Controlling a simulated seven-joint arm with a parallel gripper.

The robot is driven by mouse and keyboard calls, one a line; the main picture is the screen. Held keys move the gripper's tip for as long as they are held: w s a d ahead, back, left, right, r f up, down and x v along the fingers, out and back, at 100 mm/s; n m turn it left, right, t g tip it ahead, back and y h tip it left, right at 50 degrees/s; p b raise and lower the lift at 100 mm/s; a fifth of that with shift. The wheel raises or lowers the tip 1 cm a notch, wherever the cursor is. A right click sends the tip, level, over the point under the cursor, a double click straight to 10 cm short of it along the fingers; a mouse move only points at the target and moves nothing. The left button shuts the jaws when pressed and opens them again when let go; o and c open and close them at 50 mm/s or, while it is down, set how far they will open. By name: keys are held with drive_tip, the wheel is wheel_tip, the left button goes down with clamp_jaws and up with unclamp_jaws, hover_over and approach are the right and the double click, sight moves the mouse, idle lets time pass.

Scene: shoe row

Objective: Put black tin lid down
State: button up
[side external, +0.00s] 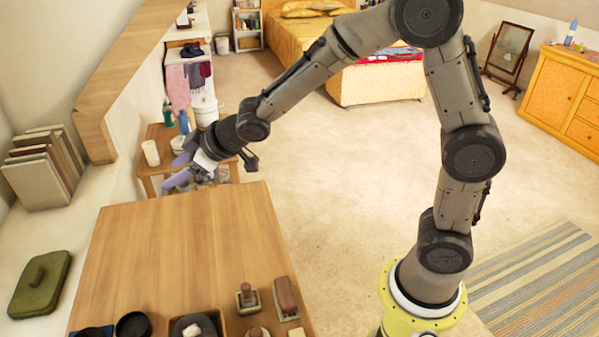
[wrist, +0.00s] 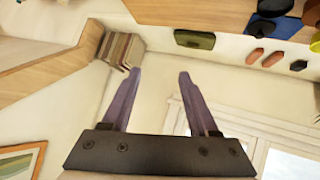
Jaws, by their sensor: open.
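A black round shallow piece (side external: 133,325), which looks like the tin lid, lies on the wooden table (side external: 180,240) at its near edge, partly cut off by the frame. A dark piece also shows at the top right of the wrist view (wrist: 275,6), but I cannot tell whether it is the same one. My gripper (side external: 178,170) is open, with lavender fingers, beyond the far left end of the table, well away from the round piece. In the wrist view nothing is between its fingers (wrist: 160,74).
A wooden tray (side external: 222,320) holds a dark round thing with a white lump (side external: 193,328). Brushes (side external: 248,297) (side external: 287,297) lie beside it. The table's middle and far part are clear.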

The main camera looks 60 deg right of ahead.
drive_tip(key=s+d+r+m+h, duration=0.25)
drive_tip(key=s+d+r, duration=0.25)
drive_tip(key=s+d, duration=0.3)
drive_tip(key=s+d+m+g, duration=0.1)
drive_tip(key=s+m+g, duration=0.1)
drive_tip(key=s, duration=1)
drive_tip(key=s+d+f+m+g, duration=0.1)
drive_tip(key=s+g, duration=0.1)
drive_tip(key=s, duration=1.1)
drive_tip(key=shift+s+d+m+g, duration=0.3)
drive_tip(key=shift+d+m, duration=0.05)
